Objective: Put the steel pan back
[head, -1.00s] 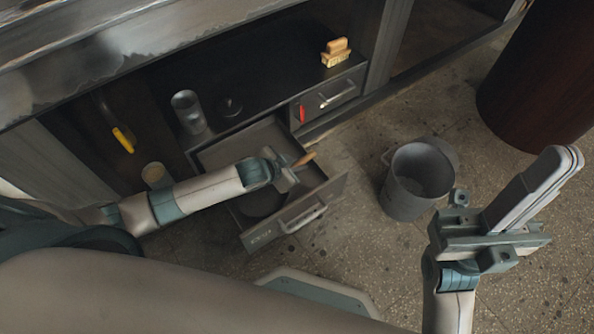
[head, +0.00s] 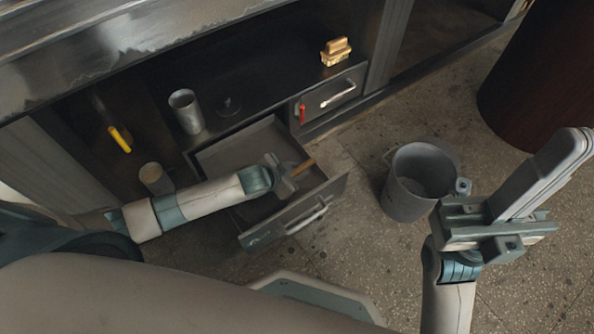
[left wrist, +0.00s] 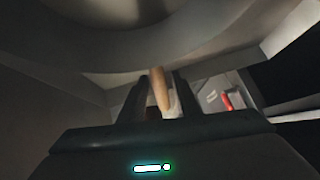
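The steel pan (left wrist: 150,45) is a large dark round shape across the top of the left wrist view. Its wooden handle (left wrist: 160,90) lies between my left gripper's two dark fingers. In the head view my left gripper (head: 286,178) is over the open drawer (head: 335,190), shut on the handle (head: 304,166), whose end sticks out to the right. The pan's body is mostly hidden under my left arm, at the drawer; I cannot tell whether it touches the floor of the drawer. My right gripper (head: 540,178) is raised at the right, its fingers together and empty.
A metal bucket (head: 420,180) stands on the floor right of the drawer. A steel cup (head: 186,112) and a brush (head: 336,52) are on the dark shelf. A closed drawer (head: 330,95) with a red tag is beside the open one. A pale cup (head: 155,178) is at left.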

